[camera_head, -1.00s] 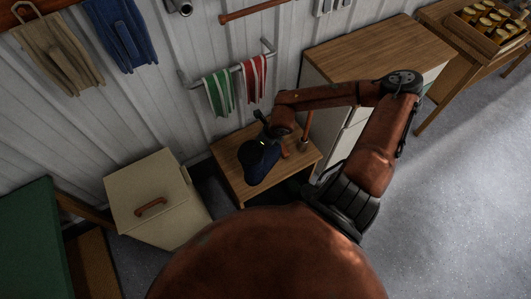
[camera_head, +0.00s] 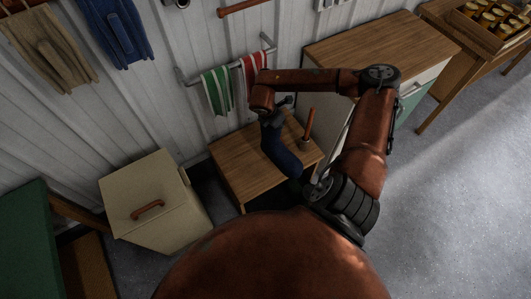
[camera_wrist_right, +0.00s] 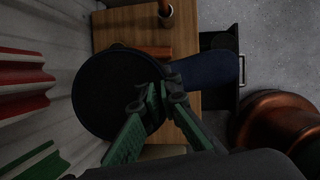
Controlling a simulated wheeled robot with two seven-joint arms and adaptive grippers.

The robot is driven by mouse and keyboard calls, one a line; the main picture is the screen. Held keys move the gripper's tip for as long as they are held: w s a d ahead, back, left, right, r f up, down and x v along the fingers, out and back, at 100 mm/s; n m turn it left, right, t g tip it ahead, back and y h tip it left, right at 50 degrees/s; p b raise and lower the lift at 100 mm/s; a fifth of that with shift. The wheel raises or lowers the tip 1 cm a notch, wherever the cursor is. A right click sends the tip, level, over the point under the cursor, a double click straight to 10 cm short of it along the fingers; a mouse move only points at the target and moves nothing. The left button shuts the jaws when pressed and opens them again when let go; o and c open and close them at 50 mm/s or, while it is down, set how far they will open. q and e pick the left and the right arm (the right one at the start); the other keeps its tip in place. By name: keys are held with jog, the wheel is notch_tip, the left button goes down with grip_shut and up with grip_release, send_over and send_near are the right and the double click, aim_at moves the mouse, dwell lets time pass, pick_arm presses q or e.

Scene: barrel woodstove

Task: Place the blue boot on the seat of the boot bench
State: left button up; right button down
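The blue boot (camera_head: 282,152) is over the wooden seat of the boot bench (camera_head: 232,168), toe toward my base. In the right wrist view its dark round top opening (camera_wrist_right: 105,95) and blue foot (camera_wrist_right: 212,70) show above the wood of the bench (camera_wrist_right: 186,28). My right gripper (camera_head: 279,108) is at the boot's top; in the wrist view its green fingers (camera_wrist_right: 163,98) are closed together on the boot's rim. I cannot tell whether the sole touches the seat. My left gripper is not in view.
An upright wooden handle (camera_head: 309,122) stands in a small holder on the bench's right side. A cream lidded box (camera_head: 155,190) is left of the bench, a wood-topped cabinet (camera_head: 370,45) right. Green and red striped towels (camera_head: 217,90) hang behind. The seat's left part is clear.

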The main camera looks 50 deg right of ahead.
jog(key=shift+d+m+g, duration=0.4)
jog(key=shift+d+m, duration=0.2)
jog(key=shift+m, duration=0.4)
jog(key=shift+w, duration=0.2)
jog(key=w+a+f, duration=0.1)
jog(key=w, duration=0.1)
jog(key=w+a+f+b, duration=0.1)
jog(key=w, duration=0.2)
jog(key=w+f, duration=0.2)
jog(key=w, duration=0.1)
jog(key=shift+a+b, duration=0.3)
jog(key=shift+a, duration=0.1)
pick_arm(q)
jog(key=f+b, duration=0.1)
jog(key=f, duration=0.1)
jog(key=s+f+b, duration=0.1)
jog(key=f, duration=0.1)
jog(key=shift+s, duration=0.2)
pick_arm(e)
jog(key=w+a+f, duration=0.1)
jog(key=w+f, duration=0.3)
jog(key=f, duration=0.4)
jog(key=shift+w+a+f, duration=0.2)
jog(key=shift+w+f, duration=0.15)
jog(key=shift+w, duration=0.05)
jog(key=c, duration=2.2)
grip_release()
jog(key=shift+f, duration=0.1)
jog(key=shift+o, duration=0.2)
